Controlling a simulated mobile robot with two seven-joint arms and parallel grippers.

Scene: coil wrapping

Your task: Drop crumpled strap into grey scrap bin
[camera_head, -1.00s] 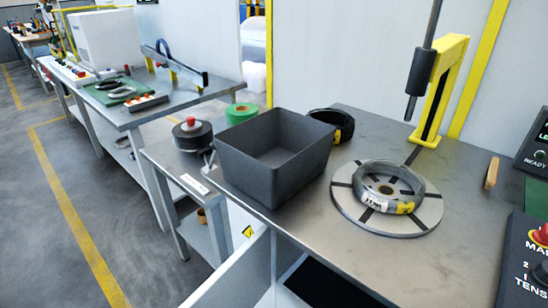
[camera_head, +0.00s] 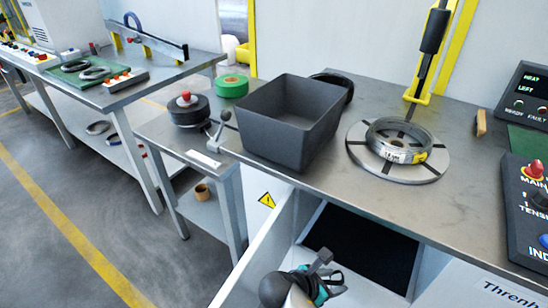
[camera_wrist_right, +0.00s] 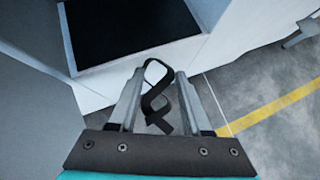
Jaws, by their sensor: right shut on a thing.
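The grey scrap bin (camera_head: 272,146) stands upright and open on the left part of the steel worktable. The part of its floor that I see looks empty. My right gripper (camera_head: 320,258) is low in front of the worktable, below and apart from the bin. In the right wrist view my right gripper (camera_wrist_right: 160,74) is shut on the crumpled strap (camera_wrist_right: 152,98), a dark looped band between its fingers. My left gripper is not in view.
A strapped coil (camera_head: 380,143) lies on a round turntable (camera_head: 430,173) right of the bin. A black roll (camera_head: 345,84) is behind the bin. A side table with a green roll (camera_head: 232,86) and a dark reel (camera_head: 188,112) stands left. The worktable's front edge lies between gripper and bin.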

